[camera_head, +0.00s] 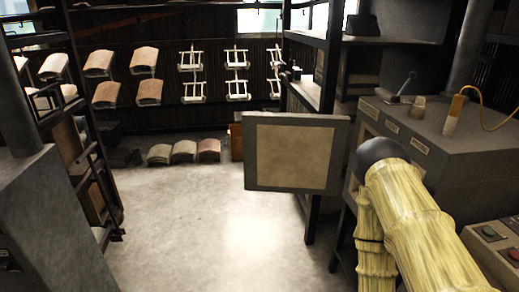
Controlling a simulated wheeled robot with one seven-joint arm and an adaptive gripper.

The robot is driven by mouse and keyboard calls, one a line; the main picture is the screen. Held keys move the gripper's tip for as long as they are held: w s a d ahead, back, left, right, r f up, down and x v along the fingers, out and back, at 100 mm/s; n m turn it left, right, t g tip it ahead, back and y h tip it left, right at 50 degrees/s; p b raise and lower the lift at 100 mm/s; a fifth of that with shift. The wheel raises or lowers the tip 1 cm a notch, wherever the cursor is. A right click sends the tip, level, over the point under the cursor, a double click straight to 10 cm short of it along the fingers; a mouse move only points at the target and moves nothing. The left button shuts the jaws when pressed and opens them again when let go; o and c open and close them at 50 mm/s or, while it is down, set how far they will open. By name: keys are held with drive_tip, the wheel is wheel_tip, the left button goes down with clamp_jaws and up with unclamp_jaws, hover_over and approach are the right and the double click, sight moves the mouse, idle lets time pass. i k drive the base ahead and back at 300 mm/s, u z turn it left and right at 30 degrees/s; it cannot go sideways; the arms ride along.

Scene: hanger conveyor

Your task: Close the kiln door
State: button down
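The kiln door (292,152) is a square panel with a tan inner face and a grey frame. It stands open, swung out to the left of the grey kiln (448,135), with its tan face toward the camera. Its right edge is close to the kiln's left side; the hinge is not clear. My yellow, bamboo-patterned arm with a dark joint rises at the lower right, in front of the kiln, and hides part of its front. The arm's far part drops out of the frame at the bottom. My gripper is not in view.
A lever (403,88) and a yellow cable (490,95) are on top of the kiln. A button box (505,245) is at the lower right. Shelving stands behind the door. Racks with hanging tiles line the left and back. Pale floor (200,235) is clear at centre-left.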

sight(304, 154)
drive_tip(key=u, duration=0.7)
drive_tip(key=i, duration=5.6)
drive_tip(key=z, duration=2.95)
drive_tip(key=k, duration=0.35)
drive_tip(key=z, duration=1.35)
